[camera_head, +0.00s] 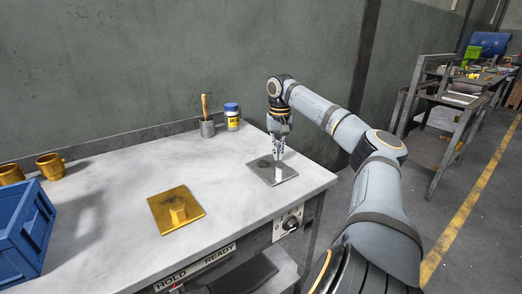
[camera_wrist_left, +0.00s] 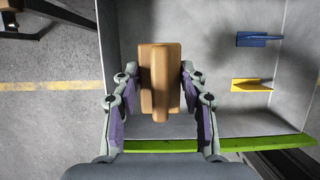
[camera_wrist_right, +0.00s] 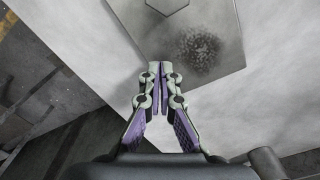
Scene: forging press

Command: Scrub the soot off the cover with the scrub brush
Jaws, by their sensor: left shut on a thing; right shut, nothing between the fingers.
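The cover seems to be the grey square plate (camera_head: 285,174) near the table's right edge in the head view. It also shows in the right wrist view (camera_wrist_right: 125,22), with a dark speckled soot patch (camera_wrist_right: 198,46) and a pale raised boss (camera_wrist_right: 167,5). My right gripper (camera_head: 278,156) points down over the cover, shut and empty; I cannot tell whether its tips touch it. In the left wrist view my left gripper (camera_wrist_left: 160,75) is shut on a tan wooden block with a handle, apparently the scrub brush (camera_wrist_left: 159,60). Its bristles are hidden. The left gripper is outside the head view.
A blue crate (camera_head: 22,225) and brass cups (camera_head: 50,166) stand left. A pot with a wooden handle (camera_head: 207,128) and a jar (camera_head: 232,118) stand behind. Below the brush is a grey surface with a green edge (camera_wrist_left: 250,143).

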